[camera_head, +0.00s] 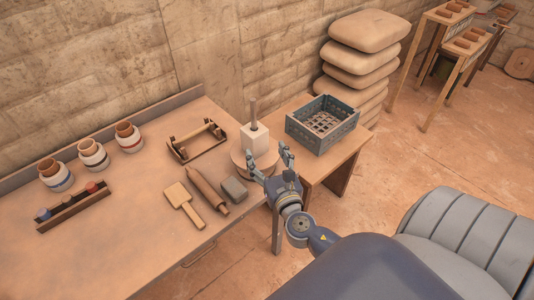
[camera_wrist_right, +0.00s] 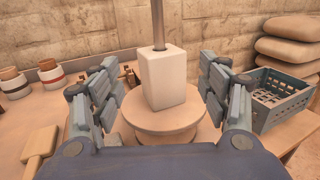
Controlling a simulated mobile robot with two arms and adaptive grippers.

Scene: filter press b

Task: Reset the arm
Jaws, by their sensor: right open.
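My right gripper (camera_head: 271,165) is open and empty, in front of the round wooden stand (camera_head: 240,160) at the table's right end. A white block (camera_head: 254,139) with a grey rod (camera_head: 252,110) rising from its top stands on that stand. In the right wrist view the white block (camera_wrist_right: 163,78) shows beyond and between the open fingers of the right gripper (camera_wrist_right: 163,92), and the round stand (camera_wrist_right: 163,122) is below it. No finger is seen touching the block. My left gripper is not in view.
A grey crate (camera_head: 322,140) stands on a small side table (camera_head: 345,152) to the right. A paddle (camera_head: 181,199), a rolling pin (camera_head: 207,188) and a grey block (camera_head: 234,189) lie on the workbench (camera_head: 130,245). Several jars (camera_head: 93,154) line the back. Sacks (camera_head: 365,60) are stacked behind.

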